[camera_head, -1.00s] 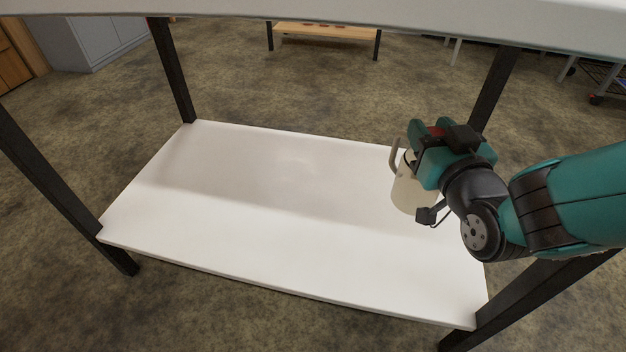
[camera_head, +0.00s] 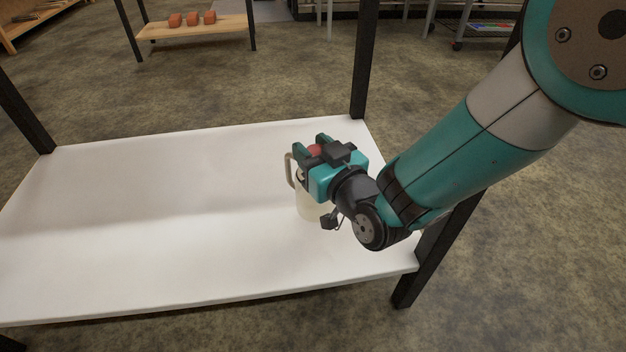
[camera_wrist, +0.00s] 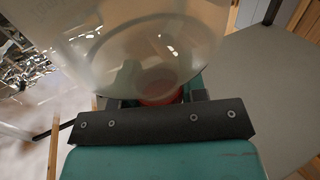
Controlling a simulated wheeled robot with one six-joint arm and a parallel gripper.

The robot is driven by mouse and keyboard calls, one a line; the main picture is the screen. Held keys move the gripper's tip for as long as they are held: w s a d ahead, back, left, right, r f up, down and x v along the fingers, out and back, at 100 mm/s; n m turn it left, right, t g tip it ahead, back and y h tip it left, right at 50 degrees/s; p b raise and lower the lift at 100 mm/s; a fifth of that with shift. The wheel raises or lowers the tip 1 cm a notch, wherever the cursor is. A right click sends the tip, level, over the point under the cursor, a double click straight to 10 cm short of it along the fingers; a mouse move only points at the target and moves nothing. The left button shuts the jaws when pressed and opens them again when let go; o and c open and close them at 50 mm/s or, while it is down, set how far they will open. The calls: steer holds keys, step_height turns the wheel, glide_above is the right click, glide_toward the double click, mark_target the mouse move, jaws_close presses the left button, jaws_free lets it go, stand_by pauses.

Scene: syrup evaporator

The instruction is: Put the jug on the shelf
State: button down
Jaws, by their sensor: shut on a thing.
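The jug (camera_head: 308,207) is a pale, cream-coloured vessel with a handle on its left side. In the head view it is upright at the right part of the white lower shelf (camera_head: 150,220), partly hidden by my gripper (camera_head: 312,150). I cannot tell whether its base touches the shelf. My gripper is shut on the jug from the right. In the wrist view the translucent jug body (camera_wrist: 140,50) fills the top middle, in front of the dark gripper bar.
Dark legs stand at the shelf's corners, one (camera_head: 364,60) behind the jug and one (camera_head: 435,250) close to my arm. The left and middle of the shelf are bare. A low wooden bench (camera_head: 195,27) with orange blocks stands far behind.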

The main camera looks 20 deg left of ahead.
mark_target(308, 209)
steer(key=shift+f+b, duration=1.9)
steer(key=shift+f, duration=0.45)
steer(key=c, duration=0.7)
jaws_free()
steer(key=shift+r, duration=0.1)
